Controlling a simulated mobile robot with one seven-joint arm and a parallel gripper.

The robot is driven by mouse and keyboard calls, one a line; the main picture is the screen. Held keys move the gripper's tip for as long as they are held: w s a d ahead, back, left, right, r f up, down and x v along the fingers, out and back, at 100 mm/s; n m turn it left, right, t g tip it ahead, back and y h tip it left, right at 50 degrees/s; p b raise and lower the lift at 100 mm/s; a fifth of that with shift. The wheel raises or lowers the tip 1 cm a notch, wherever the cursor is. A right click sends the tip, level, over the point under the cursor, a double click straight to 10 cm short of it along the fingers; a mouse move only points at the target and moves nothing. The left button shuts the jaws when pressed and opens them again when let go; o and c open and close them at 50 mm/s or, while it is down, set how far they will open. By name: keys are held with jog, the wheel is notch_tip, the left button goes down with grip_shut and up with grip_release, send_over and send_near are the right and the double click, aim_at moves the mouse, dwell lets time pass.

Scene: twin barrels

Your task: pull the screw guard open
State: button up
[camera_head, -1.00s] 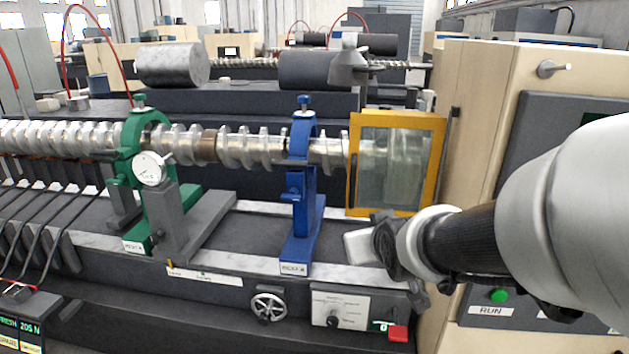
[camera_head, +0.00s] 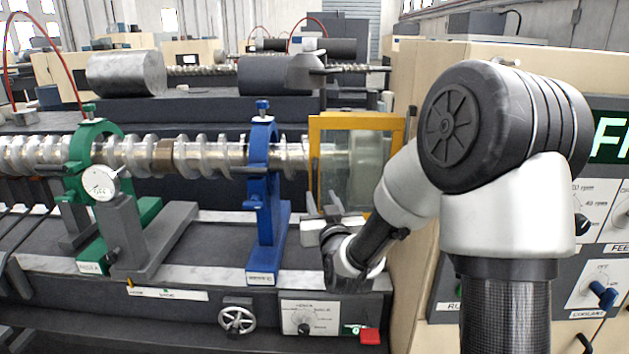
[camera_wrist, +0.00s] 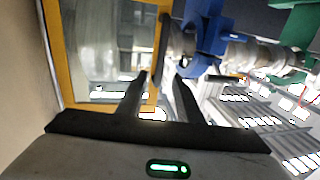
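The screw guard is a clear panel in a yellow frame (camera_head: 355,122), standing over the right end of the screw in the head view. It looks closed, and my arm hides its lower right part. In the wrist view the yellow frame (camera_wrist: 54,50) fills the upper left. A dark upright bar (camera_wrist: 163,48), seemingly its handle, runs along the edge nearer the blue rest. My gripper (camera_wrist: 161,76) is open and empty, its fingertips apart just short of the bar.
The blue rest (camera_head: 265,190) stands close left of the guard, with the green rest (camera_head: 88,185) farther left. The silver screw (camera_head: 225,156) runs through both. The beige cabinet (camera_head: 408,290) with control panels stands close on the right. A handwheel (camera_head: 236,318) is below.

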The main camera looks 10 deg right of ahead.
aim_at(316, 183)
jog(key=w+p, duration=0.1)
jog(key=w, duration=0.9)
jog(key=shift+a+p, duration=0.2)
jog(key=shift+p, duration=0.1)
grip_shut()
